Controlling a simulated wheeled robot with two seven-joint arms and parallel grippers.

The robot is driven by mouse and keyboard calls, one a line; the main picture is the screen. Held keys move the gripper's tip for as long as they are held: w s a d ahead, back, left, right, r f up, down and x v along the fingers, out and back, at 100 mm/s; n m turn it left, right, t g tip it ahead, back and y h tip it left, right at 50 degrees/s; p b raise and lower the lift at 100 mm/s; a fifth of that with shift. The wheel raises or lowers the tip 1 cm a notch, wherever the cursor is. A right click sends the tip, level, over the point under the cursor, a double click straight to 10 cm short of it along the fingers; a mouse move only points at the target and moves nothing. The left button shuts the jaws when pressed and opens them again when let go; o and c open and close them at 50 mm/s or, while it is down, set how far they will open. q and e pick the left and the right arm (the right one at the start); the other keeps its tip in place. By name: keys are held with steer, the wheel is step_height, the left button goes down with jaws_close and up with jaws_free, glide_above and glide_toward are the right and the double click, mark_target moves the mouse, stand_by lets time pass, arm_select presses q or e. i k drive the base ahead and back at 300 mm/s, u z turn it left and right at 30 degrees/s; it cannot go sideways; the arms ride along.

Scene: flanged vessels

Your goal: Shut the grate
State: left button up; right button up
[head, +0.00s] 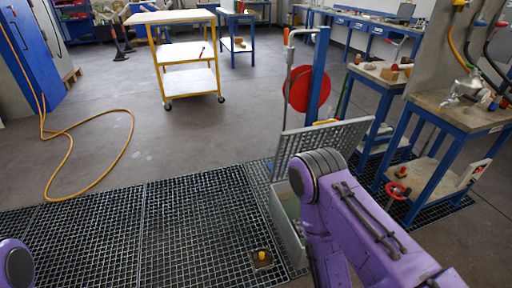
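The grate (318,139), a light grey perforated panel, stands raised and tilted at the back of an opening in the floor. The opening has a pale grey rim (286,226), and part of its inside shows left of my purple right arm. That arm covers the opening's right side and part of the grate's lower edge. Whether my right gripper touches the grate cannot be seen, as no fingers show. Only a rounded purple piece of my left arm shows at the lower left corner. Neither gripper is in view.
Dark floor grating (190,235) surrounds the opening, with a small yellow-topped item (262,256) in it. A blue post with a red disc (306,90) stands behind the grate. Blue workbenches (455,120) stand right. A yellow hose (95,185) lies left; a yellow cart (187,55) stands behind.

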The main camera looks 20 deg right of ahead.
mark_target(363, 124)
steer(key=u, duration=0.3)
steer(key=i, duration=3.5)
steer(key=z, duration=3.45)
steer(key=i, duration=0.5)
steer(key=z, duration=0.6)
steer(key=k, duration=1.25)
steer(key=u, duration=0.3)
steer(key=i, duration=0.65)
steer(key=u, duration=0.7)
